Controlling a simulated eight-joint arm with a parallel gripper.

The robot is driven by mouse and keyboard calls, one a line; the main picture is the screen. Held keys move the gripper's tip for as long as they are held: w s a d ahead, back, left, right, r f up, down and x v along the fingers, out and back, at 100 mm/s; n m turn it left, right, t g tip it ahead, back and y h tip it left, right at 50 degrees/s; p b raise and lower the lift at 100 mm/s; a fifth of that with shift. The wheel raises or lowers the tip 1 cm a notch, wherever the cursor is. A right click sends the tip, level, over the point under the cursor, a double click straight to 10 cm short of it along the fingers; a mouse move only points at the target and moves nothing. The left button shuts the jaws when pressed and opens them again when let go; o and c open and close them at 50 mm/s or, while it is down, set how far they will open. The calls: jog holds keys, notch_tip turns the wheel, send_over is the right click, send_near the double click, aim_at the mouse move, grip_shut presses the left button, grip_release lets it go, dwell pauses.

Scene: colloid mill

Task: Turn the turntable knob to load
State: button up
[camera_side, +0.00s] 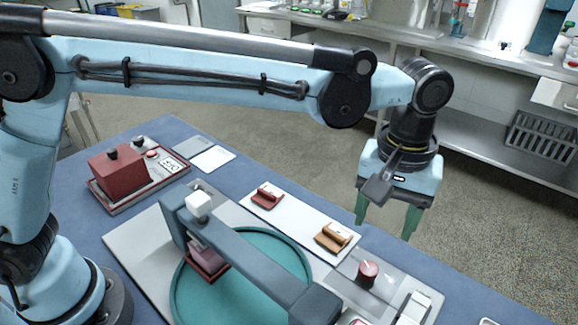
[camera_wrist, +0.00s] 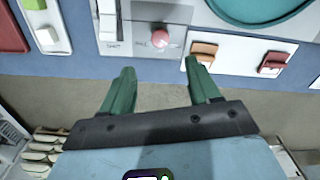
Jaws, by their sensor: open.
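My gripper (camera_side: 386,216) hangs beyond the table's far edge in the side view, apart from the knob. Its two green fingers are spread with nothing between them. In the wrist view the fingertips (camera_wrist: 160,68) are short of the knob.
A grey bar (camera_side: 250,260) with a white block (camera_side: 198,206) spans the turntable. A white strip holds a red block (camera_side: 267,196) and an orange block (camera_side: 334,237). A white switch (camera_side: 414,307) stands near the knob. A red box (camera_side: 117,172) sits at left.

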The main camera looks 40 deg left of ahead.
aim_at(369, 268)
notch_tip(369, 268, down, 12)
jog(key=shift+r, duration=0.15)
dwell(0.3)
jog(key=shift+c, duration=0.2)
jog(key=c, duration=1)
